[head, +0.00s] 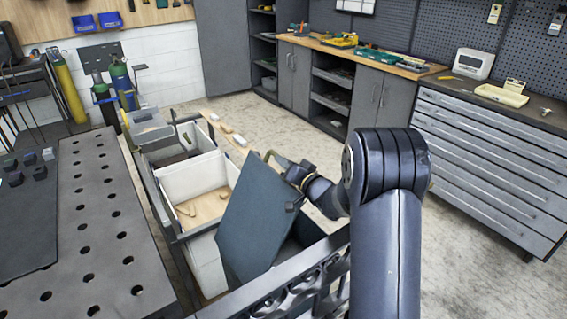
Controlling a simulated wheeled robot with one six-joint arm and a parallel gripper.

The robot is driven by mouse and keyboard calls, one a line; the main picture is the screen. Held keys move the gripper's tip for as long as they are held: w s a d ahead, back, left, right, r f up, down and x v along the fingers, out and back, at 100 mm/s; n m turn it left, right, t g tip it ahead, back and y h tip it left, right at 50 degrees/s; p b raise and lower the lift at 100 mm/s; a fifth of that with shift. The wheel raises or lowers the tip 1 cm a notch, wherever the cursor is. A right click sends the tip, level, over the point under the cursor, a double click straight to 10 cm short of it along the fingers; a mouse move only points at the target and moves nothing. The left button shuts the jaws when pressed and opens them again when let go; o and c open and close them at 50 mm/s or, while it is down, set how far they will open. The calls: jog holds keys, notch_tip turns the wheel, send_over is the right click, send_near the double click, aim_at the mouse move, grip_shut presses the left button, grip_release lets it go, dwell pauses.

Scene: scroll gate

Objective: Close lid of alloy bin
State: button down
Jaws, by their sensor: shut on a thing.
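The lid (254,222) is a dark blue-grey panel. It stands raised and tilted, well clear of flat, at the near end of a row of bins. The dark bin (312,232) that I take to be the alloy bin is open beside and below the lid; its inside is partly hidden by the lid and my arm. My gripper (273,158) is at the lid's upper edge and shut on it. The fingertips are small and partly hidden, so the exact contact is hard to see.
White open bins (190,180) stand to the left, one with small pieces inside. A perforated metal table (100,235) fills the left side. A grey drawer cabinet (490,150) stands at the right. The floor (300,125) between is clear.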

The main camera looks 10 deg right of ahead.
jog(key=shift+r, duration=0.1)
jog(key=c, duration=1.4)
grip_release()
notch_tip(320, 180, up, 10)
jog(key=shift+p, duration=0.3)
